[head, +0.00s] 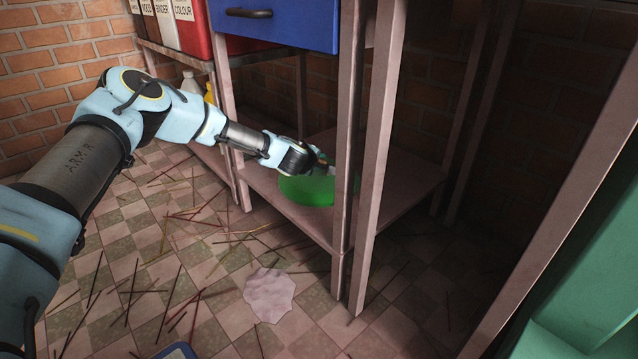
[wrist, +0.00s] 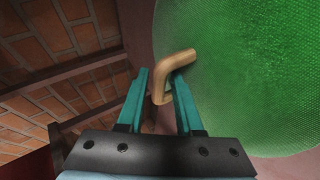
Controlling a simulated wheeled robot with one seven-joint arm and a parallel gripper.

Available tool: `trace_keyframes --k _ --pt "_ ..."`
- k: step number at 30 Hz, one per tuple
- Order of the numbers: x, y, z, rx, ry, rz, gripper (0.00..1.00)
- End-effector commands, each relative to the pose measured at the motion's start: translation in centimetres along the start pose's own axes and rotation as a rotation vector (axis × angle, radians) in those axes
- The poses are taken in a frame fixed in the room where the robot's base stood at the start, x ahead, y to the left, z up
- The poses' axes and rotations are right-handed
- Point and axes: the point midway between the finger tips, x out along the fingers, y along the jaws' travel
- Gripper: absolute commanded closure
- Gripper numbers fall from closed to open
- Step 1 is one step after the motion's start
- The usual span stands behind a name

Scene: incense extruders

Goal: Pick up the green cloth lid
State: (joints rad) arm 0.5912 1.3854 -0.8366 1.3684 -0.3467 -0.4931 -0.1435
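The green cloth lid (head: 306,191) is a round, bright green disc at the lower shelf of the table. It fills the right side of the wrist view (wrist: 240,70), where its woven texture shows. A bent tan handle (wrist: 176,62) stands out from it. My gripper (wrist: 161,76) is open, with its two teal fingers either side of the handle's lower end. A gap shows on the left of the handle; whether the right finger touches it I cannot tell.
The lower shelf (head: 400,190) is bare to the right of the lid. Table legs (head: 378,150) stand in front, and a blue drawer (head: 285,25) is above. Thin sticks and a pale patch (head: 269,294) lie on the tiled floor. A brick wall is behind.

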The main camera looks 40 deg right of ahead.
Motion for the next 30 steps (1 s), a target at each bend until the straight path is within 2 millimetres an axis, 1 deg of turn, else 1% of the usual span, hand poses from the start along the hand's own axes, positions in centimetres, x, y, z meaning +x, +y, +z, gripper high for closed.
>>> trace_keyframes --k 7,8,15,17,30 --pt "0.2 0.08 -0.01 0.001 0.0 0.0 0.65" --pt "0.19 0.08 -0.02 0.001 0.0 0.0 0.68" --pt "0.18 0.07 -0.02 0.001 0.0 0.0 0.95" --pt "0.18 0.06 -0.02 0.001 0.0 0.0 1.0" --pt "0.18 0.04 -0.02 0.001 0.0 0.0 1.0"
